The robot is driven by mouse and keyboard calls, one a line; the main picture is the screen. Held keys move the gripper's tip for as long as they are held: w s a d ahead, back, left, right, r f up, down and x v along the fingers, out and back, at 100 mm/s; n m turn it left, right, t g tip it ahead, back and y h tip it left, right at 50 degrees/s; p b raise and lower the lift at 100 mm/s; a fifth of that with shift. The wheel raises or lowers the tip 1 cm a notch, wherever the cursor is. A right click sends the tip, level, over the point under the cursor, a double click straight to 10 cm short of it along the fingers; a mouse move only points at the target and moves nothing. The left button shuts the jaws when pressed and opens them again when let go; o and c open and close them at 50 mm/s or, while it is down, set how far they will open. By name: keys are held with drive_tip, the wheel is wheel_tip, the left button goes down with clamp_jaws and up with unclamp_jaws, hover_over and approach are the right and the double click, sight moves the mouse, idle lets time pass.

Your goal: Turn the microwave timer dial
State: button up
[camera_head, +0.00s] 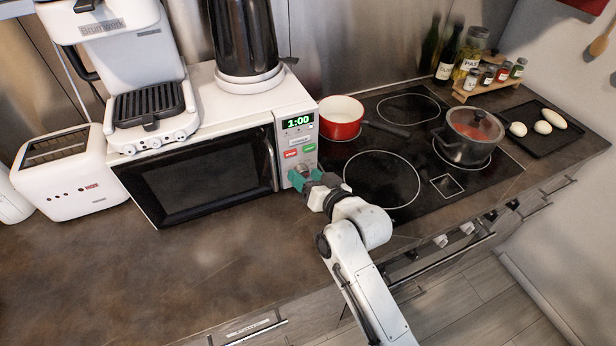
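The microwave (205,178) stands on the counter with its dark door closed. Its control panel (296,146) is on the right of its front, with a green display (298,122) reading 1:00 and a red and a green button below. The timer dial is low on the panel and mostly hidden by my gripper (301,178), whose teal fingers are up against that lower part of the panel. I cannot make out whether the fingers are closed around the dial or only beside it.
A red pot (340,119) and a lidded glass pot (468,136) stand on the black cooktop (383,181) to the right. A white toaster (65,176) stands left of the microwave. The counter front left is clear.

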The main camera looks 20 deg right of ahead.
drive_tip(key=shift+o, duration=0.2)
drive_tip(key=b+v, duration=0.1)
drive_tip(key=v, duration=0.9)
drive_tip(key=shift+s+d+r+b, duration=0.15)
drive_tip(key=shift+s+b, duration=0.15)
drive_tip(key=shift+s, duration=0.05)
